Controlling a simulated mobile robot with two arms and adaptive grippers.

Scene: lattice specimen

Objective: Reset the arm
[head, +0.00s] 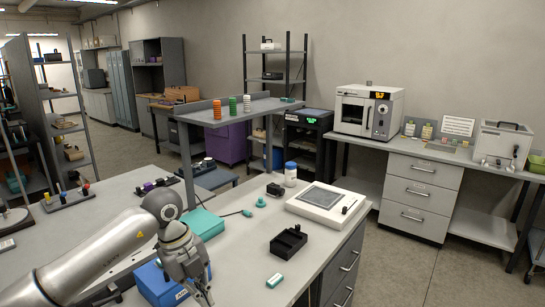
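My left arm reaches in from the lower left over the near workbench (330,235). My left gripper (198,290) points down at the bottom edge of the head view, beside a blue box (152,283). Its fingertips are at the edge of the picture, and I cannot tell whether they are open or shut. I see nothing clearly held in it. My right arm and gripper are not in view.
On the bench right of my gripper are a black holder (288,242), a small green-white block (275,281) and a white framed panel (326,203). A teal box (202,225) stands behind my wrist. A raised shelf (215,117) carries coloured spools.

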